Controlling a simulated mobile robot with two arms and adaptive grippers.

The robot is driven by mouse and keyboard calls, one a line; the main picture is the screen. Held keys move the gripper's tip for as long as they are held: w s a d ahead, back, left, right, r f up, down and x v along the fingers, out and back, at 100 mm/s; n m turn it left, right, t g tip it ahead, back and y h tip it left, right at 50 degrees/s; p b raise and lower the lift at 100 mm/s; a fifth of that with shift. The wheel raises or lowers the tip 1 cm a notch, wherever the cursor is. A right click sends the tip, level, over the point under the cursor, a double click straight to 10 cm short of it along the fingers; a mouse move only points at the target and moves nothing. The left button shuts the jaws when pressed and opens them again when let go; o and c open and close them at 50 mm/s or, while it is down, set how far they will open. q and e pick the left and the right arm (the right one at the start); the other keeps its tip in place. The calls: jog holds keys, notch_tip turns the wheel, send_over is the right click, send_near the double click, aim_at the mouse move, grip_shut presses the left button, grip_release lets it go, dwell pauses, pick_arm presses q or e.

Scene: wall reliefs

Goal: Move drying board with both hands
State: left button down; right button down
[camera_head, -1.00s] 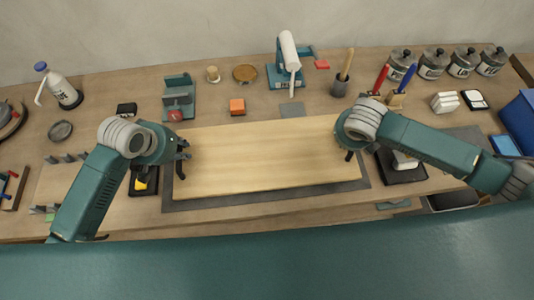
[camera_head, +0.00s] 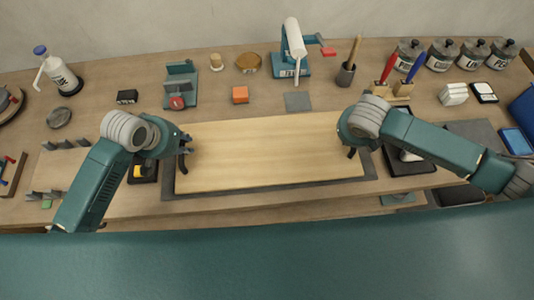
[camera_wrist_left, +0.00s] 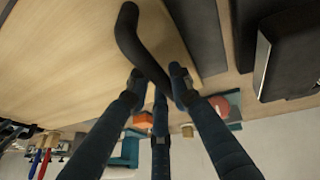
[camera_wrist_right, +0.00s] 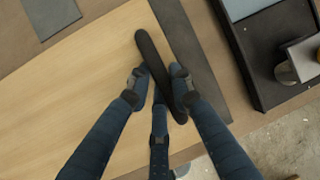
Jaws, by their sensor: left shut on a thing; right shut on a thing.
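The drying board (camera_head: 265,153) is a pale wooden rectangle with a dark handle at each short end. It lies over a dark grey mat (camera_head: 225,190) on the workbench; I cannot tell whether it touches the mat. My left gripper (camera_head: 184,152) is at the board's left end. In the left wrist view its fingers (camera_wrist_left: 157,90) are shut on the dark left handle (camera_wrist_left: 135,40). My right gripper (camera_head: 352,148) is at the right end. In the right wrist view its fingers (camera_wrist_right: 157,88) are shut on the dark right handle (camera_wrist_right: 150,55).
A dark tray (camera_head: 410,165) lies close to the right end, and a black tray (camera_head: 143,170) close to the left.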

pick_arm(q)
jog(key=shift+w+f+b, duration=0.15)
jog(key=shift+f+b, duration=0.15)
jog(key=shift+f, duration=0.2)
pick_arm(e)
jog(key=shift+w+d+f, duration=0.1)
jog(key=shift+d+f, duration=0.05)
jog(key=shift+f, duration=0.35)
pick_arm(q)
jog(key=c, duration=2)
grip_release()
jog(key=shift+f, duration=0.2)
pick_arm(e)
jog(key=c, duration=2)
grip_release()
jog(key=shift+f, duration=0.2)
pick_arm(q)
jog(key=o, duration=0.4)
jog(key=shift+a+r, duration=0.1)
jog(key=shift+r, duration=0.1)
pick_arm(e)
jog(key=o, duration=0.5)
jog(key=shift+r, duration=0.2)
jog(key=shift+c, duration=0.2)
pick_arm(q)
jog(key=shift+o, duration=0.2)
jog(key=shift+s, duration=0.2)
pick_arm(e)
jog(key=shift+s+r, duration=0.1)
jog(key=shift+s, duration=0.1)
